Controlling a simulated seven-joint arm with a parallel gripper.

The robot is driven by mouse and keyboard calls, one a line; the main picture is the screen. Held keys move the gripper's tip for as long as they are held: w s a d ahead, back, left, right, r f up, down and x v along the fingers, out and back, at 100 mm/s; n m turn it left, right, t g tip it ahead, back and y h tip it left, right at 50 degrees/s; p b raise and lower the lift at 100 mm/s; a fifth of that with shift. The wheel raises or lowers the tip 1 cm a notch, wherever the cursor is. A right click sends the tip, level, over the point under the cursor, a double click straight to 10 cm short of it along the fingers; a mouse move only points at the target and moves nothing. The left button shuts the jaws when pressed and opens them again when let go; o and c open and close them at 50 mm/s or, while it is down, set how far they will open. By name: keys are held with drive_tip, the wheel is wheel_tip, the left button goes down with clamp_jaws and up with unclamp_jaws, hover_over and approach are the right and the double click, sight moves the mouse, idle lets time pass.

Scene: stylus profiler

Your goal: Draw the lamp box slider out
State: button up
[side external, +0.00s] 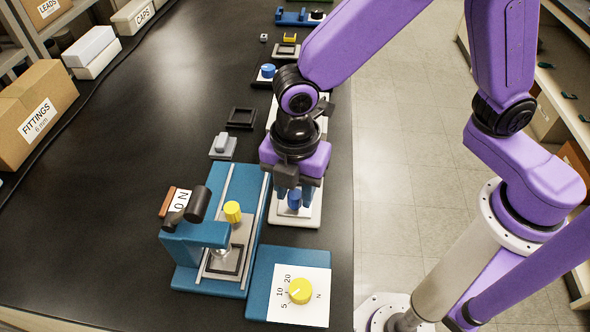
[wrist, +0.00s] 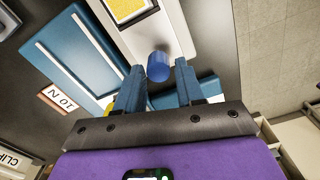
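A pale plate (side external: 310,217) lies at the bench's right side, under my gripper, with an upright blue cylindrical knob (side external: 294,199) on it. I take this to be the lamp box slider, but no label confirms it. In the wrist view the knob (wrist: 158,68) stands on the pale plate (wrist: 172,22), near a dark-framed yellow panel (wrist: 126,8). My gripper (side external: 294,194) points down over the knob. Its blue fingers (wrist: 159,64) are open, one on each side of the knob, with gaps showing. My wrist hides much of the unit behind in the side view.
A blue stylus profiler (side external: 205,236) with a yellow knob (side external: 232,211) stands left of the plate. A blue dial box (side external: 262,283) with a yellow dial (side external: 300,290) stands in front. Small fixtures line the bench behind. Bare black bench (side external: 110,170) lies to the left.

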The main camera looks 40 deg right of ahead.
wheel_tip(320, 180, up, 17)
drive_tip(key=shift+r, duration=0.15)
idle(0.4)
idle(0.4)
drive_tip(key=s+d+f+m, duration=0.3)
drive_tip(key=s+d, duration=0.1)
drive_tip(key=d, duration=0.4)
drive_tip(key=s+d+f+m, duration=0.4)
drive_tip(key=d, duration=0.4)
drive_tip(key=s+d+f+m, duration=0.3)
drive_tip(key=s+d+m, duration=0.1)
drive_tip(key=d, duration=0.4)
drive_tip(key=shift+f, duration=0.25)
